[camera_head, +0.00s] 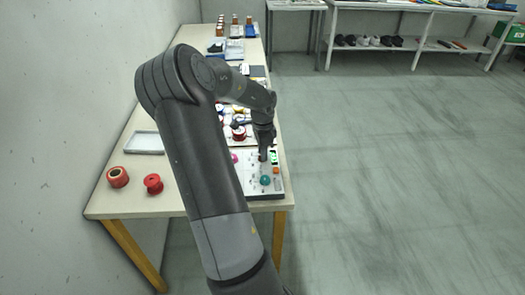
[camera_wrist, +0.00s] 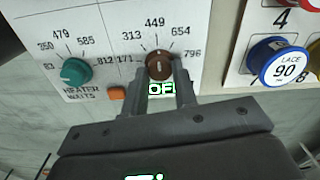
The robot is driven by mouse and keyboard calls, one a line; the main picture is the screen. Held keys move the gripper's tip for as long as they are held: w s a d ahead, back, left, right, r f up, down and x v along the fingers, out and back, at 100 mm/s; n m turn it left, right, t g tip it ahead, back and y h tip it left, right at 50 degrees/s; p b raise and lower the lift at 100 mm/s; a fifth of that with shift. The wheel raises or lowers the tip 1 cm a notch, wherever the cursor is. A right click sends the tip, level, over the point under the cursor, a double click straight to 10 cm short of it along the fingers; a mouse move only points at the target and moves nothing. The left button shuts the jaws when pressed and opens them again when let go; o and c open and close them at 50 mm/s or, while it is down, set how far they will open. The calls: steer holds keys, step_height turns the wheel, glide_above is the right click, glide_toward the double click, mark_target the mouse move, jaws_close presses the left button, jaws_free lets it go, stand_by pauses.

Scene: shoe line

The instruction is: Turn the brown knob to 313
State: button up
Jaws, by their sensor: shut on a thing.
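The brown knob (camera_wrist: 159,64) sits on a white panel (camera_wrist: 110,22) in the wrist view, with 171, 313, 449, 654 and 796 printed around it. Its pale pointer mark looks roughly upright, towards 449; the exact reading is hard to tell. My gripper (camera_wrist: 159,76) is shut on the knob, one finger at each side. A lit green display (camera_wrist: 161,89) shows just below the knob, partly framed by the fingers. In the head view my gripper (camera_head: 263,157) reaches down to the panel (camera_head: 253,189), and the knob is hidden there.
A teal knob (camera_wrist: 76,71) with its own numbers and an orange button (camera_wrist: 116,93) are left of the brown knob. A blue-rimmed LACE 90 spool (camera_wrist: 279,63) is to the right. Red spools (camera_head: 153,183) and a grey tray (camera_head: 144,142) lie on the table.

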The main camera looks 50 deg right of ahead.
steer(key=n, duration=0.3)
steer(key=shift+n, duration=2.3)
steer(key=o, duration=1)
step_height(320, 180, up, 11)
steer(key=shift+a, duration=0.1)
